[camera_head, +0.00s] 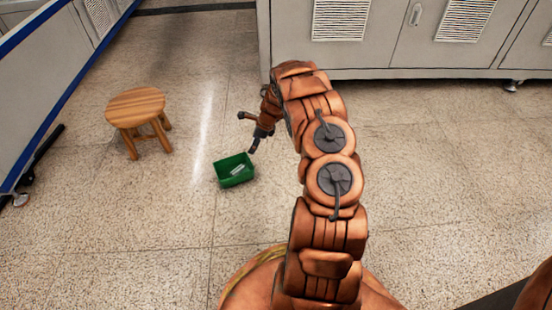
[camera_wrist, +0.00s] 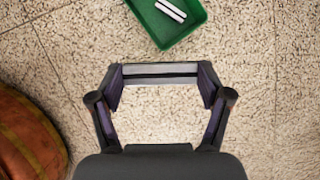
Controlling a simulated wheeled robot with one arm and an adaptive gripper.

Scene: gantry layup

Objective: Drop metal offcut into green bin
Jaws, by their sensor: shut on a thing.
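My gripper (camera_wrist: 160,76) is shut on a metal offcut (camera_wrist: 160,82), a silver-grey bar held crosswise between the two fingertips in the wrist view. The green bin (camera_wrist: 178,33) is at the top of the wrist view, cut off by the frame edge, ahead of the fingertips. A pale strip-like piece (camera_wrist: 171,10) lies inside it. In the head view the green bin (camera_head: 239,181) stands on the floor, and my gripper (camera_head: 253,147) is just above and beyond its far right corner. The held offcut is too small to make out clearly there.
A round wooden stool (camera_head: 136,105) stands on the floor left of the bin. Grey cabinets (camera_head: 400,40) line the back. A blue-edged grey panel (camera_head: 45,80) stands at the left. The speckled floor (camera_head: 130,220) around the bin is clear.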

